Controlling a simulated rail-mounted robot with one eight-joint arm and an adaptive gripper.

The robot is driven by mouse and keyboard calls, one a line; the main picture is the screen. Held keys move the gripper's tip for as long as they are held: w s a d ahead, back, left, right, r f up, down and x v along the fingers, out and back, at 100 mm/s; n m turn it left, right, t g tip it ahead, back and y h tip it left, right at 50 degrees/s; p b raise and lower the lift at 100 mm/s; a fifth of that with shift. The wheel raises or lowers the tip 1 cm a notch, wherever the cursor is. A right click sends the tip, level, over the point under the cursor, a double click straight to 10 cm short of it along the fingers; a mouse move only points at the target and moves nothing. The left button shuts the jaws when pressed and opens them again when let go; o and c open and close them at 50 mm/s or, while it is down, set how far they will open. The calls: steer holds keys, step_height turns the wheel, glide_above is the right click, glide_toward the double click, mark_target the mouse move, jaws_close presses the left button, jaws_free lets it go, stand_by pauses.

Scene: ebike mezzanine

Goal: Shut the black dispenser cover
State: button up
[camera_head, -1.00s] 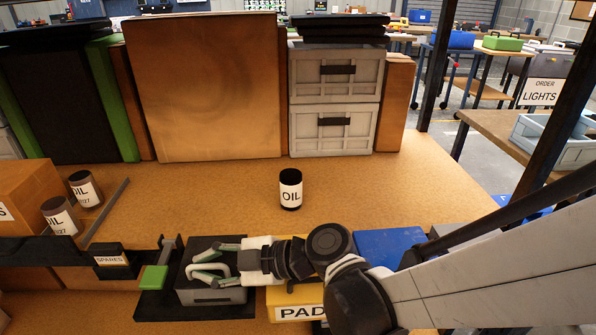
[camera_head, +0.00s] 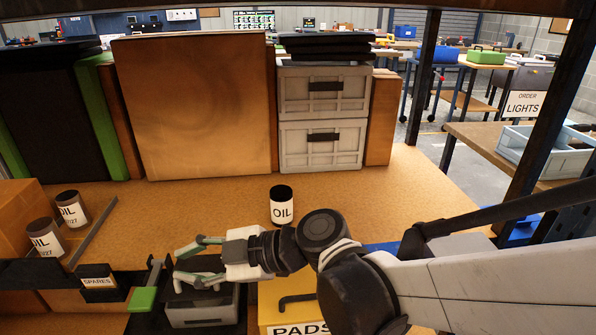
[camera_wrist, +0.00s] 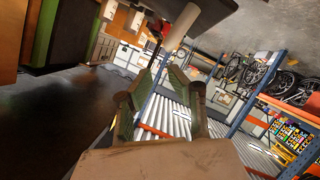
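A low grey box with a black top (camera_head: 226,297) sits at the front of the bench on a dark base; it looks like the dispenser. I cannot tell clearly whether its cover is open or shut, since my fingers hide part of the top. My gripper (camera_head: 180,261) points left above the back of this box, with its two green fingers spread and nothing between them. In the wrist view my gripper (camera_wrist: 161,76) also has its fingers apart. A black slab (camera_wrist: 205,12) with a pale cylinder under it shows near the top; I cannot tell if it is the cover.
An OIL can (camera_head: 282,211) stands behind.

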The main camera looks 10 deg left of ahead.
steer(key=shift+r, duration=2)
